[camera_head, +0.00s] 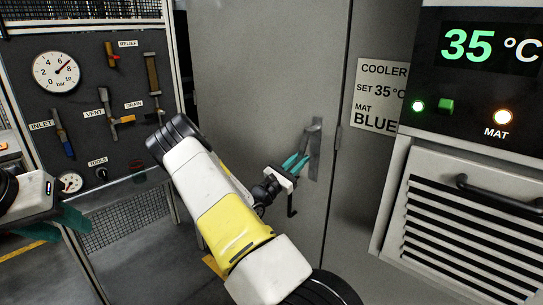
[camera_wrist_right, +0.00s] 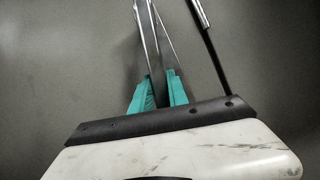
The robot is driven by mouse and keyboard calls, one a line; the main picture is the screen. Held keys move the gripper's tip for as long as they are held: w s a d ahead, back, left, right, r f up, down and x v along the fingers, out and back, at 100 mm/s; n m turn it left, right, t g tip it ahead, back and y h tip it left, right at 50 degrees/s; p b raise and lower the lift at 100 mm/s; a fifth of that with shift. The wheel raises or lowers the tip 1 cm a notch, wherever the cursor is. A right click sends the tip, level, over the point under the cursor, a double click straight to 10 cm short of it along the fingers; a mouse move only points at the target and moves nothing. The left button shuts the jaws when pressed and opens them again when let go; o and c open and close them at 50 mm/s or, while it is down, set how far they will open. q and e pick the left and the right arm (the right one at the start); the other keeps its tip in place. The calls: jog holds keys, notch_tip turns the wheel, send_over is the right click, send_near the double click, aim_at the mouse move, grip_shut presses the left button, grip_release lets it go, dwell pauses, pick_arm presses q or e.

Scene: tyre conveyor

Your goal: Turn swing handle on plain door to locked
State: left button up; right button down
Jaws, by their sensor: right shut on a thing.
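The plain door (camera_head: 265,60) is a tall grey panel in the middle of the head view. Its swing handle (camera_head: 316,135) is a grey metal lever on a plate near the door's right edge, standing roughly upright. My right gripper (camera_head: 299,161) has its teal fingers shut on the handle. In the right wrist view my right gripper (camera_wrist_right: 158,88) closes around the metal handle (camera_wrist_right: 151,35), and the fingers hide part of it. My left gripper (camera_head: 62,224) is at the left edge, away from the door, dark and partly cut off; its opening is unclear.
A gauge panel (camera_head: 90,85) with valves stands at the left. Right of the door are a cooler sign (camera_head: 379,95), a 35 °C display (camera_head: 490,45) and a louvred unit (camera_head: 470,215) with a black handle. A thin black rod (camera_head: 291,203) shows below my right gripper.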

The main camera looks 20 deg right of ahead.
jog(key=shift+s+d+f+n+t+y, duration=0.1)
jog(key=shift+s+d+n+t+y, duration=0.1)
jog(key=shift+s+n+t, duration=0.55)
jog(key=shift+s+d+f+n+t+y, duration=0.1)
jog(key=shift+s+d+n+t+y, duration=0.2)
jog(key=shift+n, duration=0.85)
jog(key=shift+s, duration=0.1)
jog(key=c, duration=1.3)
grip_release()
jog(key=shift+a, duration=0.1)
jog(key=v, duration=0.7)
jog(key=shift+s+a+f, duration=0.1)
jog(key=shift+a+f, duration=0.05)
jog(key=shift+a, duration=0.2)
